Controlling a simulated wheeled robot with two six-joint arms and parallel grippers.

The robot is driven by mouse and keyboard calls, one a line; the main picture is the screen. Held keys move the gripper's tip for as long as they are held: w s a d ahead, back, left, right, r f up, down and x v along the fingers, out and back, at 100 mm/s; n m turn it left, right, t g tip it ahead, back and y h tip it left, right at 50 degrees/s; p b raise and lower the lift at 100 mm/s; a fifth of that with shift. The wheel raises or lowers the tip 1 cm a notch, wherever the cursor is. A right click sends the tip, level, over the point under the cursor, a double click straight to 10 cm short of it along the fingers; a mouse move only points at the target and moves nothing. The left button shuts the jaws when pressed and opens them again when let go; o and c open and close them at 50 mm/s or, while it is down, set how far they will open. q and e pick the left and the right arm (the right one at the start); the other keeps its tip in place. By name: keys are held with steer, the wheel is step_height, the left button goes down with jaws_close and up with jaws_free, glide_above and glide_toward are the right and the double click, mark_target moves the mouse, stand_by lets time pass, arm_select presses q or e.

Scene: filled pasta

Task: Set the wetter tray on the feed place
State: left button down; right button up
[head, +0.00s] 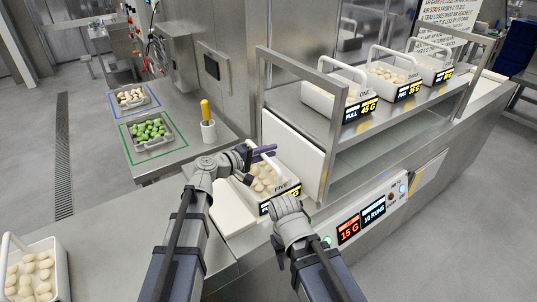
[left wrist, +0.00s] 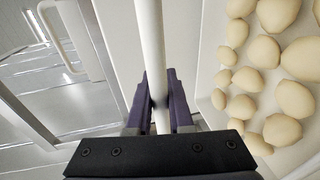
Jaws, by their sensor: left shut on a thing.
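A white tray (head: 283,188) of pale filled pasta, with FIVE on its end, stands at the machine's front on the counter. My left gripper (head: 262,151) is shut on its upright handle. In the left wrist view the white handle (left wrist: 151,60) runs between the purple fingers (left wrist: 158,104), and pasta (left wrist: 262,85) lies to the right. The tray's underside is hidden, so I cannot tell whether it touches the surface. My right gripper (head: 291,212) is close to the tray's front right; its fingers are hidden.
Several handled trays (head: 338,100) with gram labels stand on the upper shelf (head: 395,108). Another handled pasta tray (head: 62,270) is at lower left. Green-outlined and blue-outlined trays (head: 171,135) (head: 142,107) and a yellow-handled tool (head: 205,110) occupy the left counter. A panel reads 15 G (head: 348,229).

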arm_select(q)
steer(key=shift+f, duration=0.2)
steer(key=c, duration=0.8)
jaws_free()
steer(key=shift+r, duration=0.1)
steer(key=p+v, duration=0.2)
steer(key=v, duration=1)
steer(key=shift+r, duration=0.1)
